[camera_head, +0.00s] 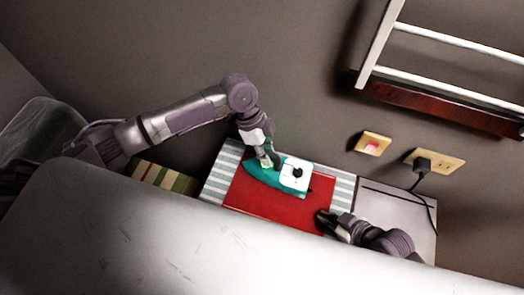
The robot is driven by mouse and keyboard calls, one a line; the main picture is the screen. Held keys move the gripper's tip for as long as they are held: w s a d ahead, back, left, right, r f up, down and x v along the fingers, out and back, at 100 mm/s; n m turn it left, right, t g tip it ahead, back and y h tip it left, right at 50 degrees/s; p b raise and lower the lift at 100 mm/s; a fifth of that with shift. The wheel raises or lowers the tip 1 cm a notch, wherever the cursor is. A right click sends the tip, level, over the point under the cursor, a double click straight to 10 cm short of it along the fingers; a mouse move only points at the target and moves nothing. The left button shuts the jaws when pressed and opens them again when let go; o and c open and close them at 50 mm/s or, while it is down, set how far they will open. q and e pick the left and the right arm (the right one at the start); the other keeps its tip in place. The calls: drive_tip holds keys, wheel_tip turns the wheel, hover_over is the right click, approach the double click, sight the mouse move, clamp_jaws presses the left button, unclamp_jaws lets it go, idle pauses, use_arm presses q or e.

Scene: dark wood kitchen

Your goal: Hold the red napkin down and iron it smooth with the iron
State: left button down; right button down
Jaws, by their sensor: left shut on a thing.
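The red napkin (265,205) lies spread on a grey-and-white striped mat (345,190). The teal and white iron (255,177) rests over the far part of the napkin, its pointed end to the left. My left gripper (267,163) is over the iron and shut on it. My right gripper (323,220) is low at the napkin's right edge, to the right of the iron and nearer the front. Its fingers are dark and small, so their opening is unclear. The napkin's front edge is partly hidden by a pale surface.
A wall outlet (449,160) with a black plug and cord is at the right. A lit switch (372,144) is beside it. A rack with white bars (450,42) is on the wall above. A grey surface (385,205) lies right of the mat, with the cord across it.

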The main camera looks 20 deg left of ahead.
use_arm(q)
drive_tip(key=shift+d, duration=0.5)
use_arm(e)
drive_tip(key=shift+s+f, duration=0.1)
drive_tip(key=shift+f, duration=0.05)
use_arm(q)
drive_tip(key=shift+a, duration=1.85)
drive_tip(key=shift+w+r, duration=0.1)
drive_tip(key=shift+r, duration=0.05)
drive_tip(key=shift+d+r, duration=0.1)
drive_tip(key=shift+r, duration=2.35)
